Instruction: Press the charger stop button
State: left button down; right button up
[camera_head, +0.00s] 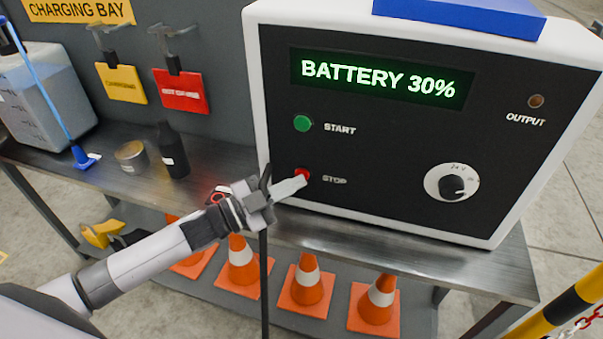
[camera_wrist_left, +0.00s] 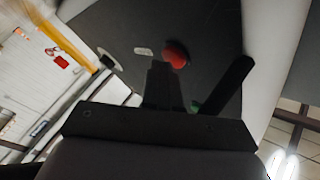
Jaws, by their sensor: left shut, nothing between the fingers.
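The charger (camera_head: 380,150) is a white box with a black front panel, and its display reads BATTERY 30%. The red stop button (camera_head: 302,175) is low on the left of the panel, beside the label STOP. The green start button (camera_head: 303,123) sits above it. My left gripper (camera_head: 303,180) is shut and empty, its fingertips at the stop button and partly overlapping it. I cannot tell whether they touch. In the left wrist view the red stop button (camera_wrist_left: 176,54) shows just beyond the shut fingers (camera_wrist_left: 163,72). My right gripper is not in view.
The charger stands on a metal bench (camera_head: 130,190). A black bottle (camera_head: 173,150), a tin (camera_head: 131,157) and a clear jug (camera_head: 45,95) stand left of it. Orange cones (camera_head: 308,283) are on the shelf below. A dial (camera_head: 452,184) is at the panel's right.

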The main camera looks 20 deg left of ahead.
pick_arm(q)
jog(key=shift+s, duration=0.6)
jog(key=s+p, duration=0.3)
jog(key=s, duration=0.2)
jog(key=shift+a, duration=0.1)
dwell(0.5)
